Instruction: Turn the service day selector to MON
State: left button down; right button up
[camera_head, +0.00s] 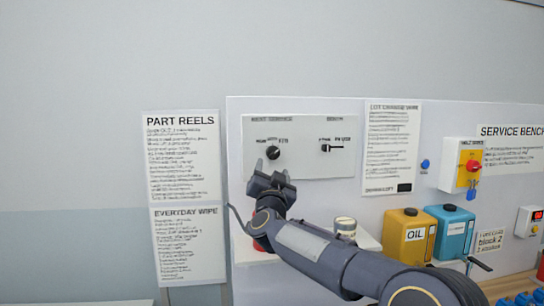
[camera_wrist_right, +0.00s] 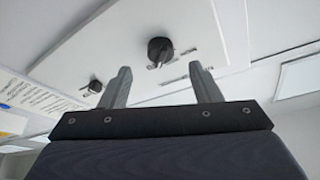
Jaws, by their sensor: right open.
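A black round selector knob (camera_head: 273,153) sits on a pale panel (camera_head: 300,168) headed by what looks like NEXT SERVICE. Small day labels are printed above it, too blurred to read which one its pointer faces. My right gripper (camera_head: 270,168) is just below the knob, fingers pointing up to the panel. In the right wrist view the knob (camera_wrist_right: 160,48) stands beyond and between the tips of my open, empty right gripper (camera_wrist_right: 161,67), apart from both fingers. My left gripper is out of view.
A second small black switch (camera_head: 326,148) is to the right on the same panel. A yellow box with a red knob (camera_head: 473,165) is further right.

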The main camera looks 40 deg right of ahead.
aim_at(273, 157)
jog(key=p+x, duration=0.2)
jog(key=x, duration=0.4)
jog(key=shift+w+d+r+p, duration=0.15)
jog(key=shift+d+r+p, duration=0.05)
jog(key=shift+p, duration=0.2)
jog(key=c, duration=1)
